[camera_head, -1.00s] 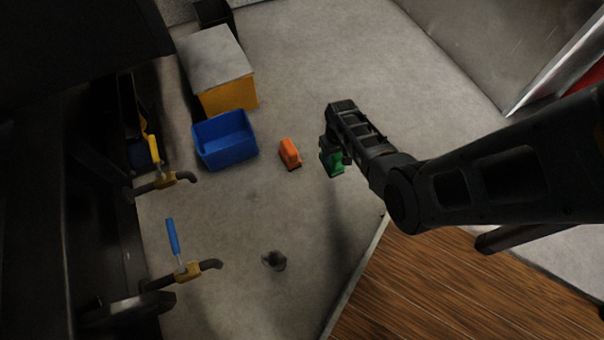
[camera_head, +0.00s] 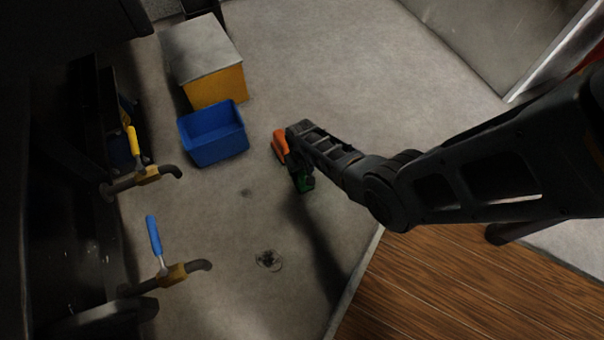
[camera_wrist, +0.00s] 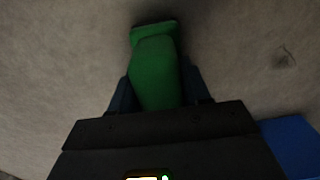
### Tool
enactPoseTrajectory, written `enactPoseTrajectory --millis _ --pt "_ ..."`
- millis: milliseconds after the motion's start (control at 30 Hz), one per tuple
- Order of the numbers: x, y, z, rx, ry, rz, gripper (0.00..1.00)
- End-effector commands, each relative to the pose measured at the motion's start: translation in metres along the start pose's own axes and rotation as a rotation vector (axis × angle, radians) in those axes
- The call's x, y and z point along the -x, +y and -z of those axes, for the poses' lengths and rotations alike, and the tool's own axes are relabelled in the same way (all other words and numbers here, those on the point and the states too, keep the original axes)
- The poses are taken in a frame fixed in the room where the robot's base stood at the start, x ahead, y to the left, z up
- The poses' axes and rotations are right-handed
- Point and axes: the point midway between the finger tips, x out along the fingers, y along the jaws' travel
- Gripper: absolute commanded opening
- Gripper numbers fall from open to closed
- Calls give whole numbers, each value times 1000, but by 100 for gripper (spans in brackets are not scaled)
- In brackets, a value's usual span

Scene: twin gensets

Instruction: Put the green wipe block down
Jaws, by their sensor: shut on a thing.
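The green wipe block (camera_head: 305,183) shows below the end of my arm in the head view, partly hidden by it. In the wrist view the green wipe block (camera_wrist: 155,72) fills the middle, between the two dark fingers of my gripper (camera_wrist: 157,92). My gripper (camera_head: 298,168) is shut on it. The block appears held over the grey floor; I cannot tell how high it is or whether it touches the floor.
Yellow-handled (camera_head: 134,142) and blue-handled (camera_head: 154,236) valves stick out at left. A floor drain (camera_head: 268,261) lies below.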

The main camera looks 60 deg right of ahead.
Motion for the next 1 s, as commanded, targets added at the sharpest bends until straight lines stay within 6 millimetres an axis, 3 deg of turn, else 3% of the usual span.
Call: enactPoseTrajectory --millis 367,400,667,1000 --pt "-3 0 1 0 2 0 0" --pt "-4 0 1 0 1 0 49" --pt "-4 0 0 0 1 0 72" --pt "0 0 0 0 1 0 72"
